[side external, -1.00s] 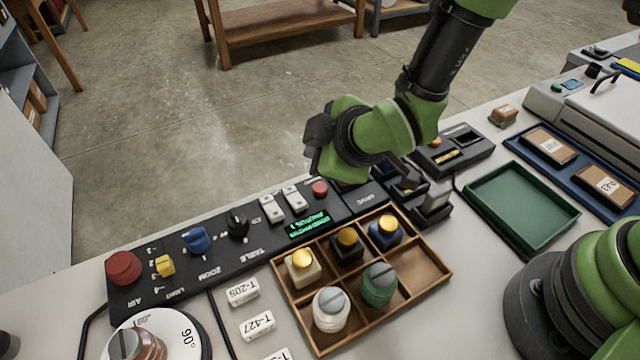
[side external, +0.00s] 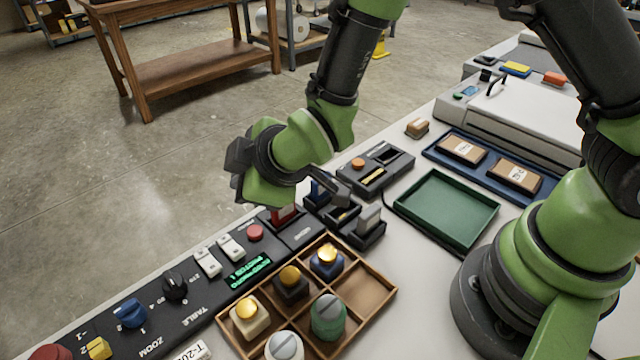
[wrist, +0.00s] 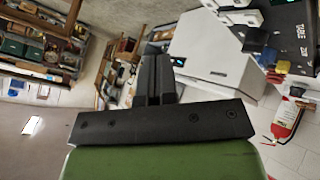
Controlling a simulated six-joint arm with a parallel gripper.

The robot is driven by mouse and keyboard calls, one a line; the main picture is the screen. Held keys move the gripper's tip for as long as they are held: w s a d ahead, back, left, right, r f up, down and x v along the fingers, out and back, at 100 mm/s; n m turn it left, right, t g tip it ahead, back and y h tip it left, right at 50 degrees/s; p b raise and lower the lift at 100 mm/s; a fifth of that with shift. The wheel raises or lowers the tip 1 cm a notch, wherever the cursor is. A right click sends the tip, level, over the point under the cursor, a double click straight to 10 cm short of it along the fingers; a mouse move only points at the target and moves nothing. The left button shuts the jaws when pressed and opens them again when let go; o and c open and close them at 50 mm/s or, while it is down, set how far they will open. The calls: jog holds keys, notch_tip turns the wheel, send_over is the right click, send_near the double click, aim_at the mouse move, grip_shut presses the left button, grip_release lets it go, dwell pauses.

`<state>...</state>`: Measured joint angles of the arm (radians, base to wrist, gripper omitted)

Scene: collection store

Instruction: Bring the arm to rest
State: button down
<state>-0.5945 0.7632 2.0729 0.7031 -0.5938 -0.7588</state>
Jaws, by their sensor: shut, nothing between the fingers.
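My gripper (wrist: 153,80) is shut and empty; its dark fingers lie together in the middle of the wrist view. In the side view my gripper (side external: 240,168) is a dark block at the end of the green wrist, held above the back edge of the bench. It is turned away from the camera, so its fingertips are hard to make out there. It appears clear of the things on the bench.
Below the wrist are a control panel (side external: 174,286) with knobs and switches, and a wooden divided tray (side external: 372,292) holding several knobbed pieces. A green tray (side external: 447,208), a blue tray with boxes (side external: 548,184) and a white machine (side external: 520,115) stand right. Open floor lies behind.

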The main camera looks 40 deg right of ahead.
jog(key=s+d+r+m+y, duration=0.1)
jog(key=s+d+r+m, duration=0.2)
jog(key=r, duration=0.4)
jog(key=s+d+r+m, duration=0.2)
jog(key=d+r+m, duration=0.25)
jog(key=r, duration=0.35)
jog(key=s+d+r+m, duration=0.2)
jog(key=s+d+m, duration=0.1)
jog(key=s, duration=0.4)
jog(key=s+d+r+m+g+h, duration=0.1)
jog(key=s+d+m, duration=0.3)
jog(key=s, duration=0.4)
jog(key=shift+s+d+r+g, duration=0.2)
jog(key=shift+d+r+g, duration=0.1)
jog(key=shift+d+r, duration=0.35)
